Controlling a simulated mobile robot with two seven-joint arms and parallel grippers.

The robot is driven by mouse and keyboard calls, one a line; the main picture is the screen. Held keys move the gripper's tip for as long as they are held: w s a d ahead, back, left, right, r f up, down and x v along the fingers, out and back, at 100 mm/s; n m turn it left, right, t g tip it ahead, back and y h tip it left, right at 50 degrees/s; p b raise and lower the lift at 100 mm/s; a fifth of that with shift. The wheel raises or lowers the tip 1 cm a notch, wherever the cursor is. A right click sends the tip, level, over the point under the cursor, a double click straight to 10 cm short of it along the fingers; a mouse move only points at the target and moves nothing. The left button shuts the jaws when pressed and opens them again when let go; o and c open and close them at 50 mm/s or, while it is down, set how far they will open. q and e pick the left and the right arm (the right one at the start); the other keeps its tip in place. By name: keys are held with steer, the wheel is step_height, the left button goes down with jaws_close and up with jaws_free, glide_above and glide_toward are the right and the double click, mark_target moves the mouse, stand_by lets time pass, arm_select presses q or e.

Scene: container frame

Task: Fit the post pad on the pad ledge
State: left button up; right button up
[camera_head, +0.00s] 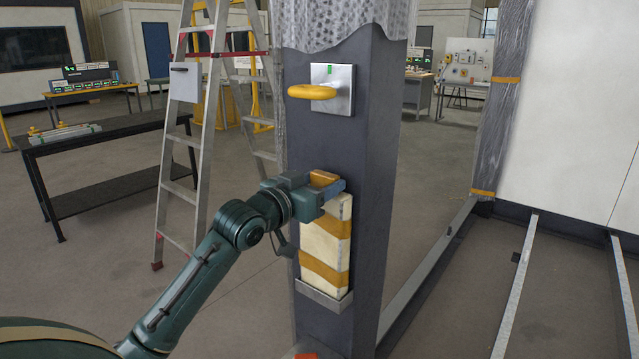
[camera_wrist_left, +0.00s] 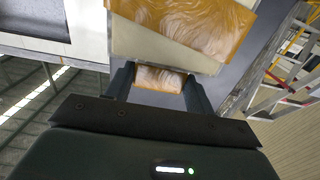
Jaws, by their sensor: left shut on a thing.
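The post pad (camera_head: 325,243) is a cream block with orange bands. It stands about upright against the front face of the dark grey post, with its lower end at the pad ledge (camera_head: 323,296), a small metal shelf. I cannot tell whether its bottom rests fully inside the ledge's lip. My left gripper (camera_head: 328,186) is shut on the pad's top end. In the left wrist view the pad (camera_wrist_left: 165,45) runs away between the two fingers (camera_wrist_left: 160,82). The ledge is not clear in that view. My right gripper is not in view.
The dark grey post (camera_head: 372,200) carries a metal plate with a yellow handle (camera_head: 312,92) above the pad. A stepladder (camera_head: 200,130) stands behind to the left, near a black bench (camera_head: 100,160). Metal floor rails (camera_head: 430,270) lie to the right.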

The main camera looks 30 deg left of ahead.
arm_select(q)
steer(key=shift+f, duration=0.25)
steer(key=shift+f+b, duration=0.5)
steer(key=shift+f, duration=0.15)
steer(key=o, duration=1.3)
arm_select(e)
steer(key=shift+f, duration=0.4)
arm_select(q)
steer(key=shift+o, duration=0.2)
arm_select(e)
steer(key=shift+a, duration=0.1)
arm_select(q)
steer(key=s+a+b, duration=0.1)
steer(key=s+b, duration=0.1)
steer(key=s, duration=1.1)
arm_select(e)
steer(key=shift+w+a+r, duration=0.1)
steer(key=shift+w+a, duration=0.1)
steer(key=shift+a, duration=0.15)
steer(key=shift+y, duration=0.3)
